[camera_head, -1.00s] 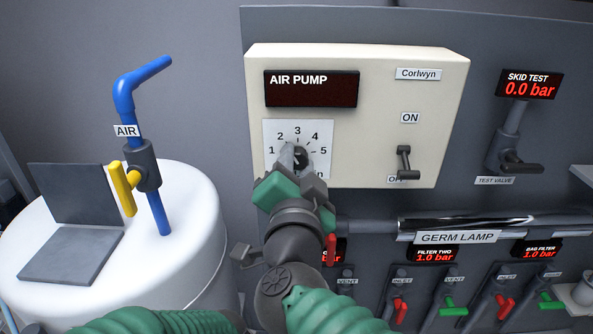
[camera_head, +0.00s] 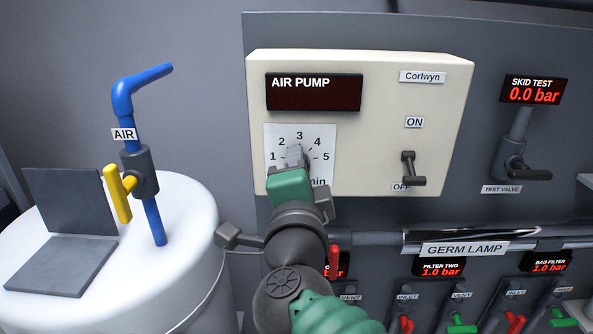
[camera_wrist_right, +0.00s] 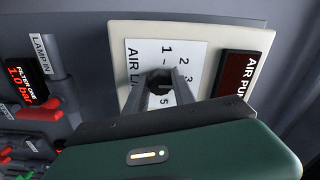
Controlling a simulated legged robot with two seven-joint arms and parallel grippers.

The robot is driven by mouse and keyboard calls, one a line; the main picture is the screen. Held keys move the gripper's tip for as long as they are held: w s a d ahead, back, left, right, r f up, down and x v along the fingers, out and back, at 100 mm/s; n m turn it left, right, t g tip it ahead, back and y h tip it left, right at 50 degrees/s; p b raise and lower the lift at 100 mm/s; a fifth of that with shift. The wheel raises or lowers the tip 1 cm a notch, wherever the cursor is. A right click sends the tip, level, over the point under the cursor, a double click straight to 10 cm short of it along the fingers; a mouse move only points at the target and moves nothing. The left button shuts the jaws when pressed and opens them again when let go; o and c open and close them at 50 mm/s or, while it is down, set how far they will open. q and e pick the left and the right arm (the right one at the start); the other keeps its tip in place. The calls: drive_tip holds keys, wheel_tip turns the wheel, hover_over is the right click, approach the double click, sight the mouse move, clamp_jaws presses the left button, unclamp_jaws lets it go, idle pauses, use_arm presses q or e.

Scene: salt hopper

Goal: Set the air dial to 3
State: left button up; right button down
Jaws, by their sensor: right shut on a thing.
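The air dial (camera_head: 297,155) sits on a white scale plate marked 1 to 5, on the cream air pump box (camera_head: 385,125). My right gripper (camera_head: 295,162) is at the dial, shut on its knob, and hides most of it. In the right wrist view, the two fingers (camera_wrist_right: 162,88) reach onto the dark knob (camera_wrist_right: 158,78) in the middle of the plate (camera_wrist_right: 190,65). The pointer's exact setting is hidden by the fingers. The pump display (camera_head: 313,92) is dark. My left gripper is not in view.
The pump's switch lever (camera_head: 411,168) points down at OFF, right of the dial. A blue air pipe with a yellow handle (camera_head: 118,194) stands on a white tank (camera_head: 190,215) at left. Red and green valve handles (camera_head: 458,325) line the lower right.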

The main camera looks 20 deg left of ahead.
drive_tip(key=shift+f, duration=0.4)
drive_tip(key=c, duration=1.3)
unclamp_jaws()
drive_tip(key=shift+o, duration=1.3)
drive_tip(key=shift+s+d+r, duration=0.1)
drive_tip(key=shift+r, duration=0.05)
drive_tip(key=shift+s+d+r, duration=0.1)
